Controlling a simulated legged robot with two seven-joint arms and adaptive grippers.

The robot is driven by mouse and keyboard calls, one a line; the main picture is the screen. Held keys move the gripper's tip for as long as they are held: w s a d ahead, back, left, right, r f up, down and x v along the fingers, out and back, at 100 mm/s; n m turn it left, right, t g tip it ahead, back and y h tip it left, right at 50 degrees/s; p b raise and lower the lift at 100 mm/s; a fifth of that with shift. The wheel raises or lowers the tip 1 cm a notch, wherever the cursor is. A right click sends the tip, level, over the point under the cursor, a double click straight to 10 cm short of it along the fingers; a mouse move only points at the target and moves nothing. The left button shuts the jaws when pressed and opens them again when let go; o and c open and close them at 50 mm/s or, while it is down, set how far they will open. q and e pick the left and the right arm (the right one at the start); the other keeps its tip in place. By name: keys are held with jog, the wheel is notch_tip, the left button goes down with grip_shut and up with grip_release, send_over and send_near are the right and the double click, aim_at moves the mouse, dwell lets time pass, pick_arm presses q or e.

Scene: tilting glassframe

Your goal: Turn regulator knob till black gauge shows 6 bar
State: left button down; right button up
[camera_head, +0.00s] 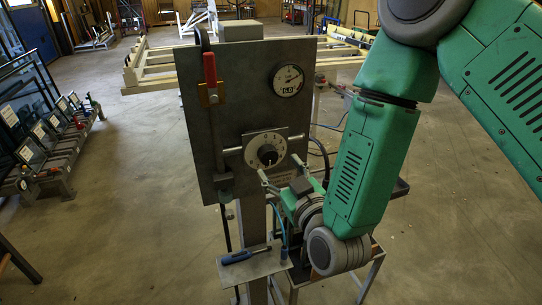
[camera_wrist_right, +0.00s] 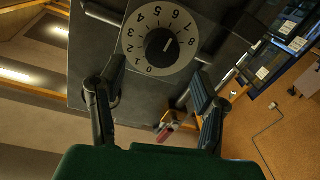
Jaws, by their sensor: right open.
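The regulator knob (camera_head: 267,153) is black on a round white numbered dial, low on an upright grey panel (camera_head: 225,135). In the right wrist view the knob (camera_wrist_right: 161,46) has a white mark pointing up and right. The gauge (camera_head: 288,80) has a white face and dark rim, high on the panel's right. Its figures are too small to read surely. My right gripper (camera_head: 281,168) is open just below and in front of the knob. In the right wrist view its fingers (camera_wrist_right: 158,67) stand apart, either side below the dial, with nothing between them. My left gripper is out of view.
A red-handled lever (camera_head: 210,70) is on the panel's left. A small shelf (camera_head: 250,265) with a blue-handled tool (camera_head: 243,256) juts out below. A thin bar runs sideways beside the dial. A wooden frame (camera_head: 155,70) stands behind. Open floor lies left of the panel.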

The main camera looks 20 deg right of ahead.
aim_at(270, 157)
jog(key=w, duration=0.5)
jog(key=shift+a, duration=0.35)
jog(key=shift+s, duration=0.1)
jog(key=c, duration=1.1)
jog(key=shift+c, duration=0.2)
jog(key=shift+n, duration=0.3)
jog(key=o, duration=1.1)
jog(key=shift+o, duration=0.2)
